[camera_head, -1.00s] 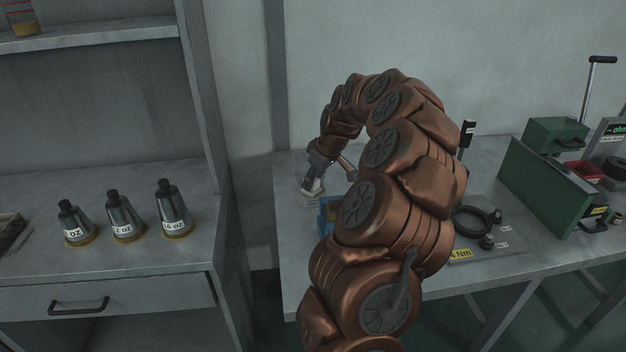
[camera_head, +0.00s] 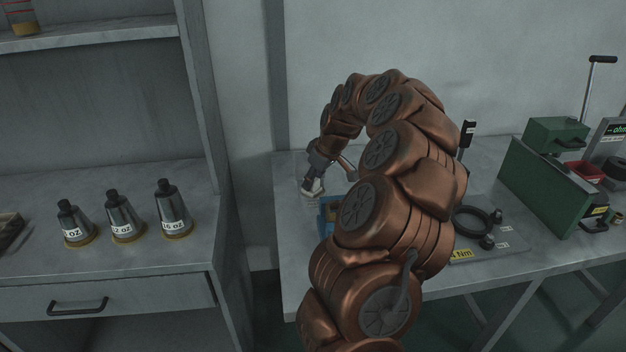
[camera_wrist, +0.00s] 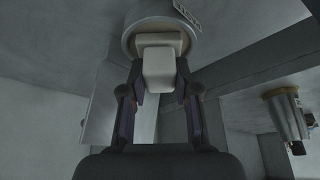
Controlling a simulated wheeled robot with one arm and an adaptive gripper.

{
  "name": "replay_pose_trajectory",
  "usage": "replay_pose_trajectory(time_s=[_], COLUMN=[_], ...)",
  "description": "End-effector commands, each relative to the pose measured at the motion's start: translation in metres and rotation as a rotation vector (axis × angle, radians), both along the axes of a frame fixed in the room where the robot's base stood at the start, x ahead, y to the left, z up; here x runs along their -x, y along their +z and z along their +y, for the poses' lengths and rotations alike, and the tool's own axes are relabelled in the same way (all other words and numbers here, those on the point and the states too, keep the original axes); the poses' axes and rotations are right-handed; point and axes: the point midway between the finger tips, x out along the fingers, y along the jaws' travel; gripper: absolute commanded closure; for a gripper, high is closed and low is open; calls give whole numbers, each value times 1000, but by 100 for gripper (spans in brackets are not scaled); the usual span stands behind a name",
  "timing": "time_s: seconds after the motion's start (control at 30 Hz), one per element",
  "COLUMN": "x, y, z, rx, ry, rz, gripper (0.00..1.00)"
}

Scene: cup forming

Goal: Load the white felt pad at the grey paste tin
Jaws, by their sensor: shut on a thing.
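My gripper (camera_wrist: 159,88) is shut on the white felt pad (camera_wrist: 158,70), a pale block between the fingertips in the wrist view. The pad's far end overlaps the round grey tin (camera_wrist: 131,38) at the top of that view. I cannot tell whether the pad touches what is inside the tin. A small label shows beside the tin's rim. In the head view my gripper (camera_head: 313,186) is low over the left part of the bench, with something pale at its tip. The tin cannot be made out clearly there.
A blue bin (camera_head: 325,212) stands close to my gripper, partly hidden by my arm. Several grey cone-shaped forms (camera_head: 121,216) stand on the left cabinet.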

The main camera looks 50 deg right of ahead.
Motion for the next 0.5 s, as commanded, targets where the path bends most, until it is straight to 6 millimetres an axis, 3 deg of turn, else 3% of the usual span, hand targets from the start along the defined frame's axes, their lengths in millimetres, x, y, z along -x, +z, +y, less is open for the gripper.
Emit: replay_pose_trajectory(time_s=[0.5], x=[1], y=[0], z=[1], rx=[-4], ry=[3], rz=[6], gripper=[98])
